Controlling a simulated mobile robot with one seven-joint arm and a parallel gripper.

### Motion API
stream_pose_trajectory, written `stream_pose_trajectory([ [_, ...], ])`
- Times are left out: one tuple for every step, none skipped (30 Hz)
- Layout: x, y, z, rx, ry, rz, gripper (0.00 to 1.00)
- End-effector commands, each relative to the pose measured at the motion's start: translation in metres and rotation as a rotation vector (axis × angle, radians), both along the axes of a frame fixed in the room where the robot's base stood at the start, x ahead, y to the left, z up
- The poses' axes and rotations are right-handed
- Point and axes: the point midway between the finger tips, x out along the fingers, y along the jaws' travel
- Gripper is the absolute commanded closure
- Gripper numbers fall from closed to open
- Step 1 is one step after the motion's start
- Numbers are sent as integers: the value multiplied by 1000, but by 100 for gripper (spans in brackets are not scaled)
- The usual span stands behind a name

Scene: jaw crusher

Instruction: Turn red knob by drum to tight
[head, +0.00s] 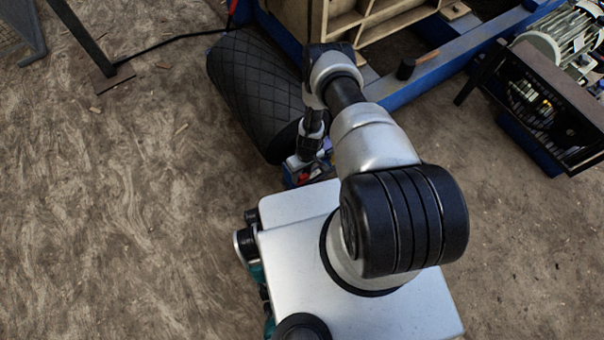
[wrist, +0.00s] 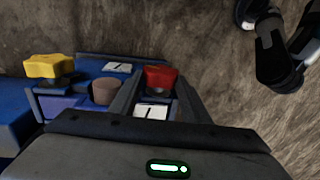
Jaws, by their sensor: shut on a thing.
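The red knob (wrist: 160,76) shows in the wrist view between the two dark fingers of my gripper (wrist: 161,82), which is shut on it. A white label with a black line (wrist: 150,111) lies just below the knob in that view. In the head view a small bit of the red knob (head: 303,178) shows at the end of my arm, low beside the black drum (head: 250,90). My gripper (head: 299,168) is small there and partly hidden by my arm. The knob's exact angle is hard to read.
A yellow knob (wrist: 48,67), a brown round stub (wrist: 105,91) and a second label (wrist: 117,67) sit left of the red knob. The blue machine frame (head: 430,70) stands behind. A motor unit (head: 545,90) stands at the right. Ground at the left is open.

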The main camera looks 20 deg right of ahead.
Motion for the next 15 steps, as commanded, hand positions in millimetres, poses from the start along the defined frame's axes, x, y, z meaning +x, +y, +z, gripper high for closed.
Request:
stream_pose_trajectory([
  [0, -2, -1, 32, 11, -10, 79],
  [0, -2, -1, 54, 17, -12, 79],
  [1, -4, -2, 85, 26, -12, 79],
  [1, -4, -2, 111, 34, -13, 79],
  [1, -5, -2, 135, 42, -13, 80],
  [2, -5, -3, 170, 52, -13, 79],
  [2, -6, -3, 196, 61, -13, 79],
  [2, -6, -4, 222, 68, -12, 79],
  [2, -7, -4, 252, 79, -10, 79],
  [2, -7, -4, 271, 85, -9, 79],
  [3, -7, -4, 286, 90, -8, 79],
  [3, -7, -4, 304, 97, -7, 79],
  [3, -8, -4, 314, 99, -6, 79],
  [3, -8, -4, 323, 102, -4, 79],
  [3, -8, -3, 330, 104, -3, 79],
])
